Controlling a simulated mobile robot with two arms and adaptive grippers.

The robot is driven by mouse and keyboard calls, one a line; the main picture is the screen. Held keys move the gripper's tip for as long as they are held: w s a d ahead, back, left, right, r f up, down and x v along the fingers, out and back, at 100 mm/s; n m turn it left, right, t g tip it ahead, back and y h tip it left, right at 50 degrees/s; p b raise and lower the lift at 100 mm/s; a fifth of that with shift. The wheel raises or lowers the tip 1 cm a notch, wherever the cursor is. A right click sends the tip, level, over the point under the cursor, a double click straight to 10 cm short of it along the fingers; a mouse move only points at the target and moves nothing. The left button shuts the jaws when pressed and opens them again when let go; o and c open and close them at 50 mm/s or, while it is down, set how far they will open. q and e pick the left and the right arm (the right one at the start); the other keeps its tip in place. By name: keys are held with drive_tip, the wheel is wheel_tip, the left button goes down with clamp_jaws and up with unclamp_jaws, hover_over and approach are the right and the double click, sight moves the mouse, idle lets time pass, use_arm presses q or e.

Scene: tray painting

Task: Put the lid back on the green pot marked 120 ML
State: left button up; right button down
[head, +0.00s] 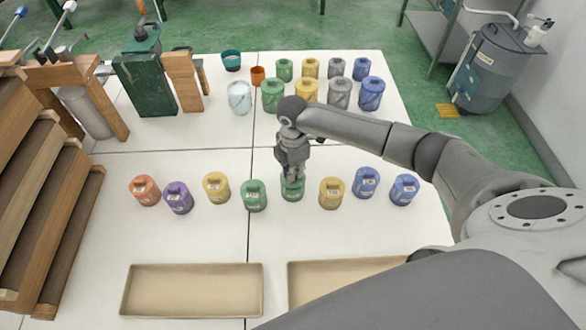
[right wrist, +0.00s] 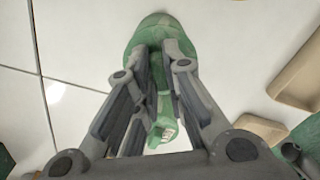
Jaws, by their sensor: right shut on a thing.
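My right gripper (head: 292,173) points down at a green pot (head: 292,193) in the middle of the front row. It is shut on the green lid at the top of this pot; the fingers hide most of the lid, and I cannot tell whether it is fully seated. In the right wrist view the fingertips (right wrist: 160,60) close over a round green top (right wrist: 150,30). Another green pot (head: 253,195) with a pale label stands just left of it. The label writing is too small to read. My left gripper is not in view.
An orange pot (head: 145,190), a purple pot (head: 178,198) and a yellow pot (head: 216,188) stand to the left. A yellow pot (head: 331,193) and two blue pots (head: 367,183) stand to the right. Larger tins stand behind. Two beige trays (head: 128,292) lie in front.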

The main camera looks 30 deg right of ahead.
drive_tip(key=shift+f+p, duration=0.15)
drive_tip(key=shift+p, duration=0.4)
idle(1.1)
drive_tip(key=c, duration=1.4)
unclamp_jaws()
drive_tip(key=shift+c, duration=0.2)
drive_tip(key=o, duration=0.5)
drive_tip(key=shift+r+p, duration=3.55)
drive_tip(key=shift+p, duration=0.1)
